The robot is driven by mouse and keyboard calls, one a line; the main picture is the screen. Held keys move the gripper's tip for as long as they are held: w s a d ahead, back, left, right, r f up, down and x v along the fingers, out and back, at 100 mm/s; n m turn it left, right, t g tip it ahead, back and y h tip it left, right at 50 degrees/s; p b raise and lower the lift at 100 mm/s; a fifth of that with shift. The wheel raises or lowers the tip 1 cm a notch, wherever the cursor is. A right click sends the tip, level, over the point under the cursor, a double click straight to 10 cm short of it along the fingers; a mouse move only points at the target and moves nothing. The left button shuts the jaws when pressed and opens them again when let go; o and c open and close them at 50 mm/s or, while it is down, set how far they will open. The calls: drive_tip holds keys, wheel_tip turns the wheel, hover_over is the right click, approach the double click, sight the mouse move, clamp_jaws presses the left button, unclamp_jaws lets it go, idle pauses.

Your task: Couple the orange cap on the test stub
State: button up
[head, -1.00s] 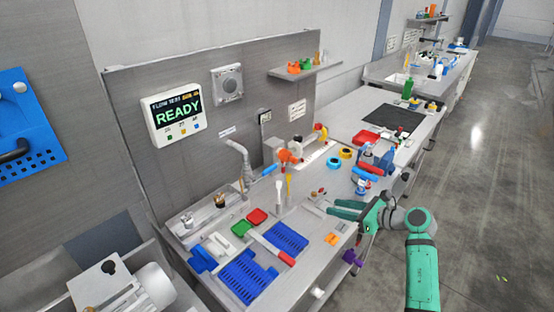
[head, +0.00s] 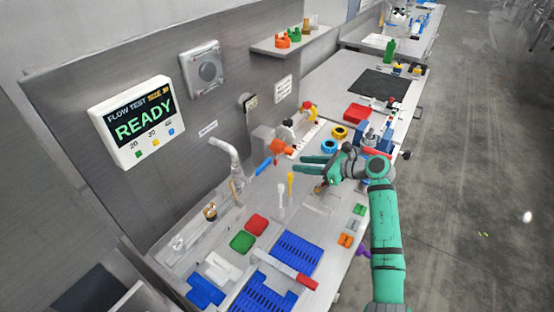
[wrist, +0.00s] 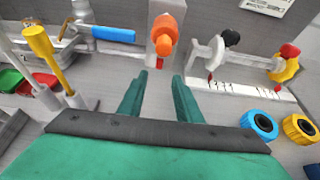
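An orange cap-like piece (wrist: 165,34) sits at the front of a grey block (wrist: 158,58) by the back wall. In the head view, this orange piece (head: 282,146) is just beyond my fingertips. I cannot tell a separate stub; any stub behind the orange piece is hidden. My gripper (wrist: 160,76) is open and empty, its two fingers pointing toward the orange piece and apart from it. It also shows in the head view (head: 299,165), above the bench. More orange pieces (head: 288,38) stand on the wall shelf.
A blue-handled valve (wrist: 113,34) and yellow and white upright tools (wrist: 48,60) stand left of the fingers. Black and red-yellow fittings (wrist: 285,65) and blue and yellow rings (wrist: 260,125) lie to the right. The display (head: 137,118) reads READY.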

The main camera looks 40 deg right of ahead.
sight(277, 162)
drive_tip(key=x, duration=1)
drive_tip(key=shift+w+f, duration=0.1)
drive_tip(key=shift+f, duration=0.05)
drive_tip(key=shift+c, duration=0.3)
clamp_jaws()
